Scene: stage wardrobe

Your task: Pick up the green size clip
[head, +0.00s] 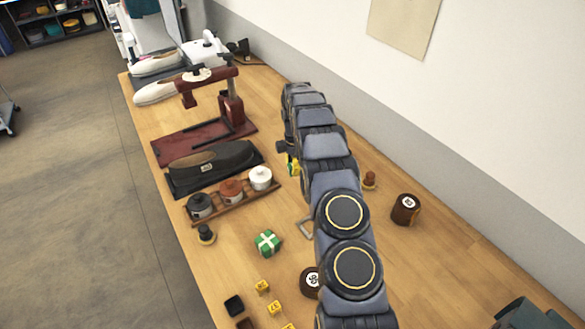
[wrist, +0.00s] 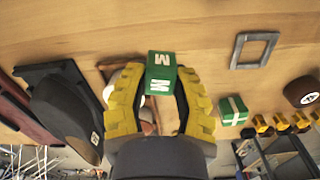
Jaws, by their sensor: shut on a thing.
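The green size clip (wrist: 161,73) is a small green block with a white M on its faces. In the wrist view it sits between the yellow fingertips of my gripper (wrist: 160,88), which is shut on it from both sides. The wooden table shows beyond the clip; I cannot tell how high it is held. In the head view my gripper (head: 292,166) is mostly hidden behind my arm, with only a bit of yellow finger showing near the table's middle. The clip cannot be made out clearly there.
A green box with a white cross (head: 267,242), yellow number cubes (head: 262,286) and a brown round weight (head: 406,209) stand on the table. The wall is right.

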